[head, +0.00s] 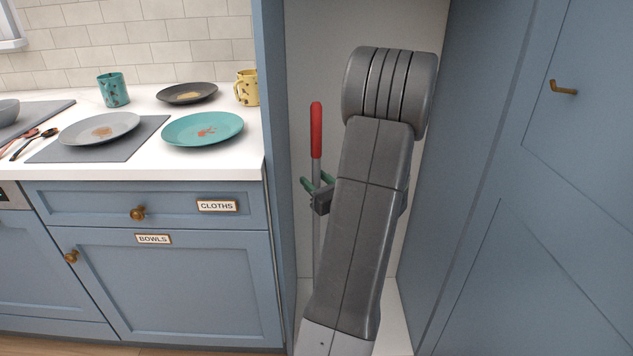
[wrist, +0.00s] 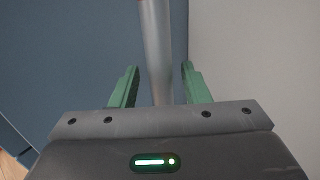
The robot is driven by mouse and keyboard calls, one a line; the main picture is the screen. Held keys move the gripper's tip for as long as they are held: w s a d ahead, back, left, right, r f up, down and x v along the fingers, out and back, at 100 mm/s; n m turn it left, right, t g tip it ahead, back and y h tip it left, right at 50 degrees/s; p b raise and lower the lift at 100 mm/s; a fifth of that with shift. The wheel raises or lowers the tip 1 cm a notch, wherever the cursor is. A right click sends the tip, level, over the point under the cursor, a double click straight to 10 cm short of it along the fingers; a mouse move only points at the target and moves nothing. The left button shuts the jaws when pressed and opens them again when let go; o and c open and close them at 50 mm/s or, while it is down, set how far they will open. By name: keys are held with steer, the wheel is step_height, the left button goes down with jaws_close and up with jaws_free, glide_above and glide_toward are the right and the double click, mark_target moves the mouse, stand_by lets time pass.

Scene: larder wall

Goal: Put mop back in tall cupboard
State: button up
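The mop (head: 316,132) stands upright inside the open tall cupboard (head: 310,40), near its left wall. It has a red grip at the top and a grey pole; its lower end is hidden behind my arm. My gripper (head: 317,183) is at the pole just below the red grip. In the wrist view the grey pole (wrist: 157,50) runs between the two green fingers of my gripper (wrist: 160,82), with a gap visible on each side. The fingers look open around the pole, not closed on it.
A white counter (head: 250,160) to the left holds plates, a teal mug (head: 113,89) and a yellow mug (head: 247,87). Below it are a drawer labelled CLOTHS (head: 217,206) and a door labelled BOWLS (head: 153,239). A blue door (head: 540,190) with a brass handle borders the right.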

steer(key=shift+r, duration=0.2)
steer(key=p+v, duration=0.1)
steer(key=v, duration=1.1)
steer(key=shift+d, duration=0.1)
